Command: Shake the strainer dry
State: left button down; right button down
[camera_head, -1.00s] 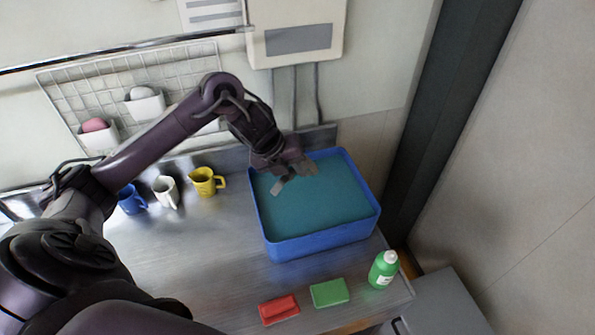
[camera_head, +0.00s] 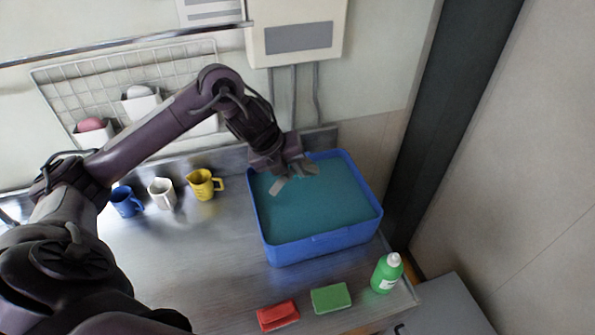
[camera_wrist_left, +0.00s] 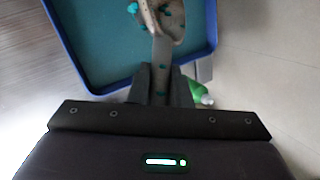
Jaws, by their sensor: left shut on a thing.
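My left gripper (camera_head: 284,178) is over the left back part of a blue basin (camera_head: 322,243) filled with teal liquid. In the left wrist view the gripper (camera_wrist_left: 161,84) is shut on the handle of a beige strainer (camera_wrist_left: 160,52). The strainer's bowl end is cut off by the top edge, and teal drops or bits cling to it and to the handle. The strainer appears to be above the liquid, but the gap is hard to judge. In the head view it is small and partly hidden. My right gripper is not in view.
Blue (camera_head: 126,201), white (camera_head: 162,194) and yellow (camera_head: 203,185) cups stand left of the basin. A red block (camera_head: 278,315), a green block (camera_head: 331,298) and a green bottle (camera_head: 387,273) are in front. The metal counter between cups and blocks is clear.

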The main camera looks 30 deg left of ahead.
pick_arm(q)
notch_tip(320, 180, up, 4)
jog(key=p, duration=0.2)
jog(key=shift+f+p, duration=0.1)
jog(key=shift+p, duration=0.3)
notch_tip(320, 180, down, 4)
jog(key=b, duration=0.3)
jog(key=shift+r+p, duration=1.5)
jog(key=shift+r, duration=0.55)
notch_tip(320, 180, down, 4)
jog(key=b, duration=0.3)
jog(key=shift+r, duration=0.1)
